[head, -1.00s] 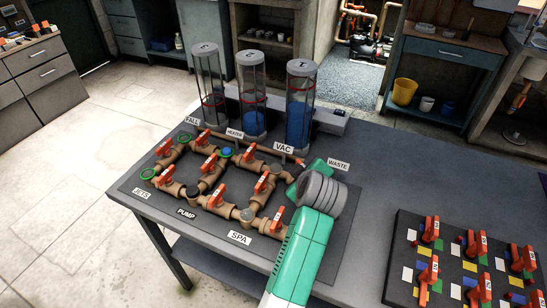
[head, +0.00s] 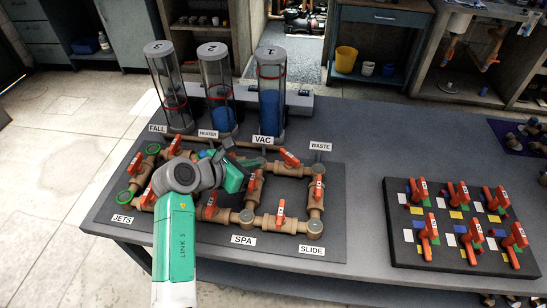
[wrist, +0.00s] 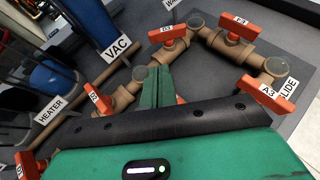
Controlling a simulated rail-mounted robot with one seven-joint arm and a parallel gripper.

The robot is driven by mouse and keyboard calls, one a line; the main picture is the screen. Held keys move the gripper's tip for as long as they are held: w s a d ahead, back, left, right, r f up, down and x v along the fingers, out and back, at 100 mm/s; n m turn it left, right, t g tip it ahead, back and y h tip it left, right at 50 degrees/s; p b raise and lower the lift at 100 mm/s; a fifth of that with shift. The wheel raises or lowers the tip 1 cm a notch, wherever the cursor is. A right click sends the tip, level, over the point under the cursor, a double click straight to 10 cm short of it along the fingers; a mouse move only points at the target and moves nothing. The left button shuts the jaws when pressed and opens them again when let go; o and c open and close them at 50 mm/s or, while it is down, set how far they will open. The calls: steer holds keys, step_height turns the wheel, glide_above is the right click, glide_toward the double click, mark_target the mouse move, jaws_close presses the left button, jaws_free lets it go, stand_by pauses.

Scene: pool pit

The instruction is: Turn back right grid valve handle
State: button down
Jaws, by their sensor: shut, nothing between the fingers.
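A board (head: 400,258) with two rows of red valve handles lies on the right of the table in the head view. Its back right handle (head: 498,197) is tilted, well apart from my gripper. To the left is a pipe grid with red handles. The one at its back right (head: 290,158) lies slanted, with another handle (head: 318,187) standing lengthwise by the right pipe. My gripper (wrist: 158,86) is shut and empty over the pipe grid, its green fingers close to a round pipe joint (wrist: 145,76) in the wrist view. Whether they touch is unclear. My arm hides the grid's left-middle part.
Three clear cylinders (head: 270,100) stand behind the pipe grid. Label plates such as VAC (head: 265,141) and SLIDE (head: 312,253) surround it. A dark purple mat (head: 515,140) with small parts lies at the right. The table (head: 365,170) is bare between grid and board.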

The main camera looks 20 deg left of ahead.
mark_target(284, 153)
steer(key=b+x, duration=0.2)
steer(key=x, duration=0.4)
steer(key=shift+s+f, duration=0.1)
steer(key=shift+f, duration=0.05)
steer(key=shift+w+d+b, duration=0.25)
steer(key=shift+w+b, duration=0.15)
steer(key=shift+w, duration=0.15)
steer(key=shift+w+d+b, duration=0.2)
steer(key=shift+w+b, duration=0.15)
steer(key=shift+w, duration=0.2)
steer(key=shift+w+d+r, duration=0.25)
steer(key=shift+w+r, duration=0.05)
steer(key=shift+w, duration=0.25)
steer(key=shift+r, duration=0.1)
